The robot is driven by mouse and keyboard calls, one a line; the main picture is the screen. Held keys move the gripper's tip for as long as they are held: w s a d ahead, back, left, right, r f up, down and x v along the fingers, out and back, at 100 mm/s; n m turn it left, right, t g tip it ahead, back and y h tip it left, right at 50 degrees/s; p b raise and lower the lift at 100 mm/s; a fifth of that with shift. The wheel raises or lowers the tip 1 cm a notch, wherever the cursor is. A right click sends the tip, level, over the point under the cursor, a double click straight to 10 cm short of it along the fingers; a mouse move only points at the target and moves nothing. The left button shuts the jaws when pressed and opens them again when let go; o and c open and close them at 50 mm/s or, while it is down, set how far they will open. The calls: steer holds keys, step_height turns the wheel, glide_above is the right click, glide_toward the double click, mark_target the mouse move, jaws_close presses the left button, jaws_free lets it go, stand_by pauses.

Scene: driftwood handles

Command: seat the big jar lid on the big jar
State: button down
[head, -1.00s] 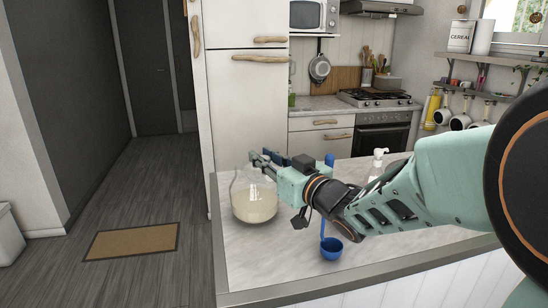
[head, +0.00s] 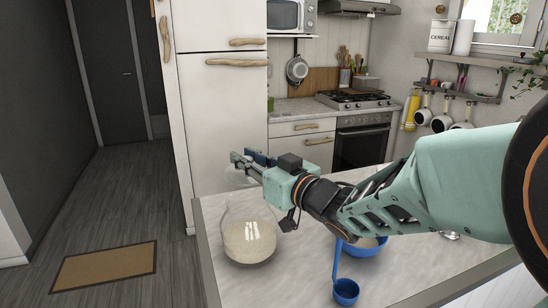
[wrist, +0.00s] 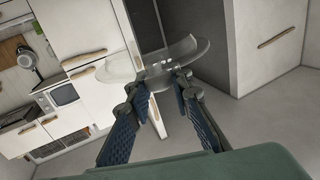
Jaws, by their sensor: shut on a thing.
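The big jar (head: 248,240) is clear glass, stands upright on the counter and holds a pale, cream-coloured content. Its upper part is hard to make out. The big jar lid is a clear glass disc, seen tilted in the wrist view (wrist: 185,52) and faintly below my fingers in the head view (head: 240,179). My gripper (head: 246,160) is shut on the lid, its two fingers (wrist: 160,84) closed around the knob. In the head view the lid shows above the jar, apparently apart from it; the exact height and offset cannot be told.
A blue ladle (head: 345,291) and a blue bowl (head: 364,248) are on the counter (head: 295,275), right of the jar and below my arm. The counter's left edge is close to the jar. The fridge (head: 222,120) stands behind.

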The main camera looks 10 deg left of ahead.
steer(key=shift+w+a, duration=0.2)
steer(key=shift+w, duration=0.05)
step_height(320, 180, down, 7)
steer(key=b, duration=0.6)
steer(key=shift+f, duration=0.2)
steer(key=shift+f, duration=0.25)
stand_by(0.6)
steer(key=c, duration=1.7)
jaws_free()
steer(key=shift+o, duration=0.2)
steer(key=shift+d, duration=0.1)
